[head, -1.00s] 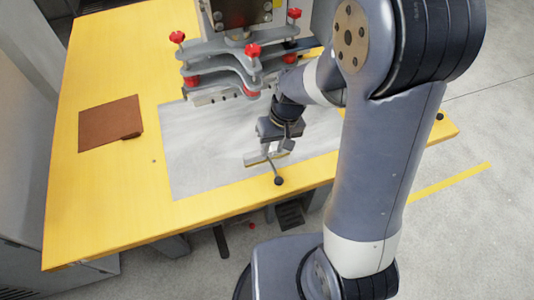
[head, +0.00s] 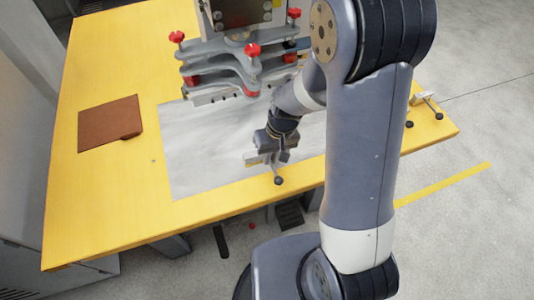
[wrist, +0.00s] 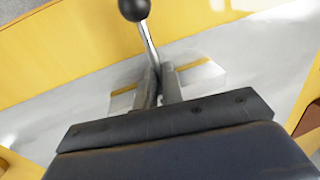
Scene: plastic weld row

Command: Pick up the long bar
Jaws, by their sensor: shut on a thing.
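The long bar (head: 250,160) is a pale metal bar with yellowish strips, with a rod handle ending in a black ball knob (head: 278,181). It lies on the grey sheet near the table's front edge. It also shows crosswise in the wrist view (wrist: 207,74), with its knob (wrist: 134,8) at the top. My gripper (wrist: 158,76) is over the middle of the bar, its fingers shut on the handle rod. The fingers hide the bar's middle. In the head view my gripper (head: 268,153) looks low over the sheet, and the bar shows no clear lift.
The grey sheet (head: 200,150) covers the middle of the yellow table (head: 110,200). A press with red knobs (head: 240,65) stands just behind my gripper. A brown pad (head: 108,123) lies at left. A smaller knobbed piece (head: 425,98) lies at the right edge.

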